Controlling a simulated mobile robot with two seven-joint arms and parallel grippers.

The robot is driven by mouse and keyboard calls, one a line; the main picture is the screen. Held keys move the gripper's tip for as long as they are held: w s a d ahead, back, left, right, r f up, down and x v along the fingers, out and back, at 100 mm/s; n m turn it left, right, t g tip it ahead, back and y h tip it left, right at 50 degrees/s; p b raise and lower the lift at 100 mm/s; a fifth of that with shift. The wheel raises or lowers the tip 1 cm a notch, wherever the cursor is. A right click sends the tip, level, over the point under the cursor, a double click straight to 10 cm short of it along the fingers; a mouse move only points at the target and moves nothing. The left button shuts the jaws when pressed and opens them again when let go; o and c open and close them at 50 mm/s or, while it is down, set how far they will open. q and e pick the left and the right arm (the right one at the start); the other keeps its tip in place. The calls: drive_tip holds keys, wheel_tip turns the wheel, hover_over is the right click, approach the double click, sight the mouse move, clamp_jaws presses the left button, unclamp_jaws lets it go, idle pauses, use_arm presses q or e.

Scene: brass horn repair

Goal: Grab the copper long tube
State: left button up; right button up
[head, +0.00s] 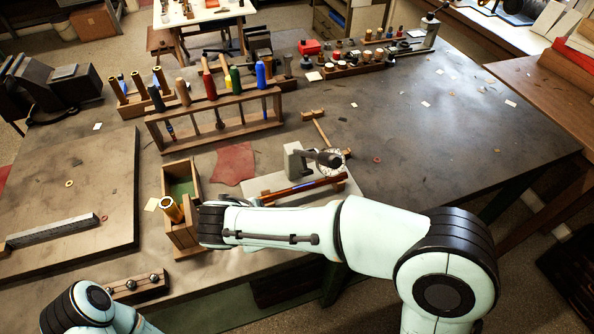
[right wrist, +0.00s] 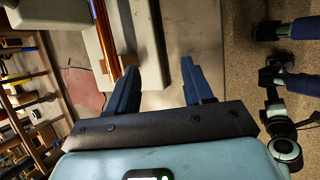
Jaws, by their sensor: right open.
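A long copper-coloured tube (head: 305,188) lies along the pale fixture plate in the middle of the bench. In the right wrist view the tube (right wrist: 103,35) runs up the picture, left of and beyond the left finger.
A wooden box (head: 183,168) holding an upright brass tube (head: 172,209) stands beside my right wrist. A grey clamp (head: 300,160) rises behind the copper tube. A wooden tool rack (head: 215,125) stands farther back. The bench's right side is mostly clear.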

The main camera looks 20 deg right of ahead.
sight(298, 188)
drive_tip(key=w+d+p, duration=0.1)
drive_tip(key=w+d, duration=0.4)
drive_tip(key=d, duration=0.1)
drive_tip(key=shift+w+d, duration=0.1)
drive_tip(key=shift+w, duration=0.25)
drive_tip(key=w+d+p, duration=0.1)
drive_tip(key=w+d, duration=0.1)
drive_tip(key=shift+w+d, duration=0.3)
drive_tip(key=shift+d, duration=0.1)
drive_tip(key=shift+w+d+f, duration=0.1)
drive_tip(key=shift+w+f, duration=0.05)
drive_tip(key=shift+f, duration=0.4)
use_arm(q)
drive_tip(key=shift+w+r, duration=0.3)
drive_tip(key=shift+r, duration=0.25)
drive_tip(key=shift+w+r, duration=0.25)
drive_tip(key=shift+r, duration=0.3)
use_arm(e)
clamp_jaws()
